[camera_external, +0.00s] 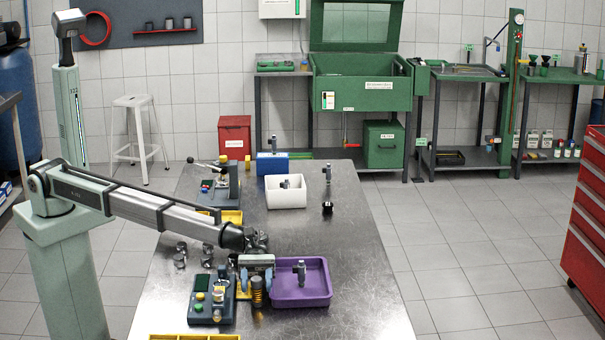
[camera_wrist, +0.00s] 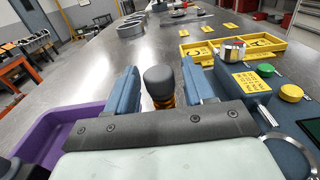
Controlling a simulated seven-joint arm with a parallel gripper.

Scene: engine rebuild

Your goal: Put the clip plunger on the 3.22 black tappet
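My gripper (camera_wrist: 160,72) points down at the near part of the steel table in the outside view (camera_external: 257,279). Its two blue fingers are apart, one on each side of a part with a rounded dark grey top (camera_wrist: 159,80) and a gold-orange lower body. Narrow gaps seem to show beside the grey top. In the outside view a gold ribbed body (camera_external: 257,290) shows between the fingers. I cannot tell for sure whether this part is the clip plunger. Several dark metal tappets (camera_external: 180,257) stand left of the gripper; their numbers are unreadable, so I cannot pick out 3.22 black.
A purple tray (camera_external: 318,299) with an upright grey part (camera_external: 301,271) stands right of the gripper. A blue button fixture (camera_external: 200,319) stands left. Farther back are a white bin (camera_external: 287,200), a blue bin (camera_external: 265,168) and a black-based upright part (camera_external: 328,208). The table's right side is clear.

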